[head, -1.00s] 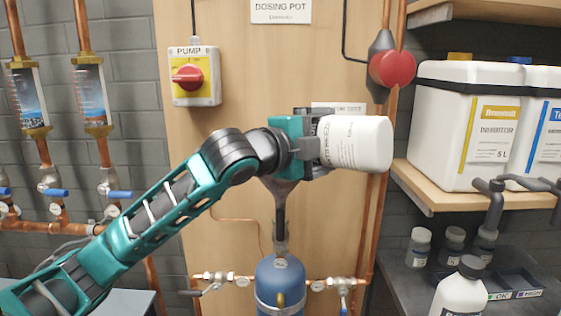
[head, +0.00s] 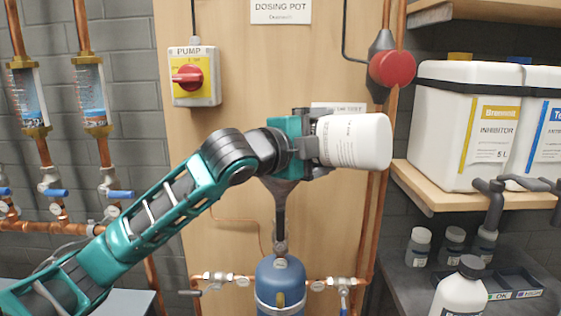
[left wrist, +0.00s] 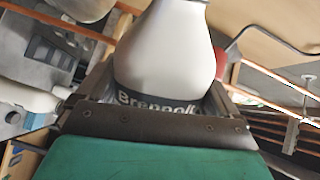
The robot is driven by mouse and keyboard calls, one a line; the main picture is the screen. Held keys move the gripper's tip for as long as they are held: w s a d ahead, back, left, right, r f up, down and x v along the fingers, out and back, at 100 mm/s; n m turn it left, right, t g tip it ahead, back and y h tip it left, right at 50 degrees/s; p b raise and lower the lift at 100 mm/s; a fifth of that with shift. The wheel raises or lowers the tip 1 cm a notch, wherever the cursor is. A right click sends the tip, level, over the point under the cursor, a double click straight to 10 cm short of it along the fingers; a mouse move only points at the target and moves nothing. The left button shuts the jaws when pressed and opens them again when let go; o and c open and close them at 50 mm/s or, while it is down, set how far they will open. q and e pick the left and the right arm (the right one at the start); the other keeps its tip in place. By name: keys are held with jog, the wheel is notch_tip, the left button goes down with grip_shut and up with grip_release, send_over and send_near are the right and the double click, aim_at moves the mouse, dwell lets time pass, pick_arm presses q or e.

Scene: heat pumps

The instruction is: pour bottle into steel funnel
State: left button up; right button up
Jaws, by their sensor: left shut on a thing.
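My left gripper (head: 308,145) is shut on a white bottle (head: 362,142) with a printed label. The bottle lies almost level, its broad base end to the right; its neck end is hidden behind the gripper in the head view. The left wrist view shows the bottle's smooth white shoulder (left wrist: 165,45) and a dark label band between the fingers (left wrist: 160,115). The steel funnel (head: 280,188) stands directly below the gripper, above the blue pot (head: 280,285). Its top is partly hidden by my gripper. I cannot see whether liquid is flowing. My right gripper is not in view.
A red pump switch (head: 188,76) is on the wooden panel. A red knob (head: 392,68) and copper pipes are behind the bottle. At right, a shelf (head: 440,200) holds large white canisters (head: 463,125); below stand another white bottle (head: 460,297) and several small grey bottles.

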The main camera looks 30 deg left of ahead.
pick_arm(q)
jog(key=shift+a+n, duration=0.2)
jog(key=shift+n, duration=0.4)
dwell(1.4)
jog(key=shift+w+a+r+n, duration=0.1)
jog(key=shift+a+r+n, duration=0.2)
jog(key=shift+n, duration=0.2)
dwell(0.8)
